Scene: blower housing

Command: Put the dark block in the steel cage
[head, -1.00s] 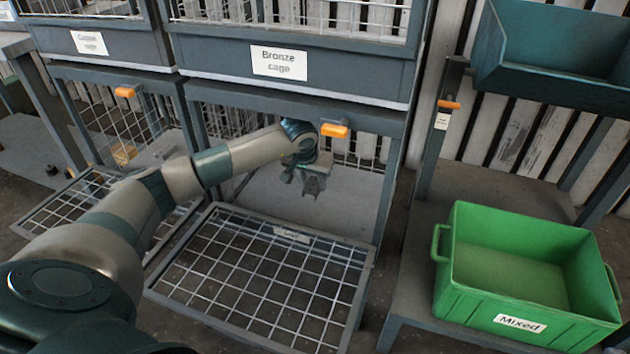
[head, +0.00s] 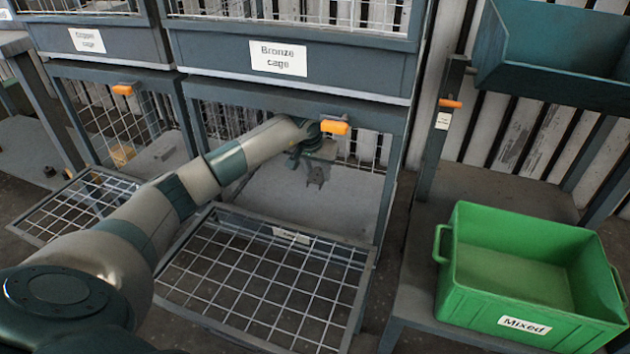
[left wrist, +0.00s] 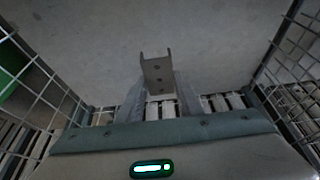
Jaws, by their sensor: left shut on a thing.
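My left gripper (head: 317,164) is shut on a dark grey block (head: 316,178) with a U-shaped outline. The block also shows in the left wrist view (left wrist: 158,76), with small holes in its face, between the fingers of my left gripper (left wrist: 158,98). The gripper is inside the open lower cage (head: 345,195), above its grey floor, and the block appears clear of the floor. The cage's mesh door (head: 265,280) lies folded down in front. Its label (head: 291,236) is too small to read. My right gripper is not in view.
Above is a closed cage labelled "Bronze cage" (head: 278,58). An orange latch (head: 335,127) sits on the frame close to my left arm. Mesh walls (left wrist: 290,45) flank the gripper. A green "Mixed" crate (head: 525,260) and a teal bin (head: 555,60) stand at right.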

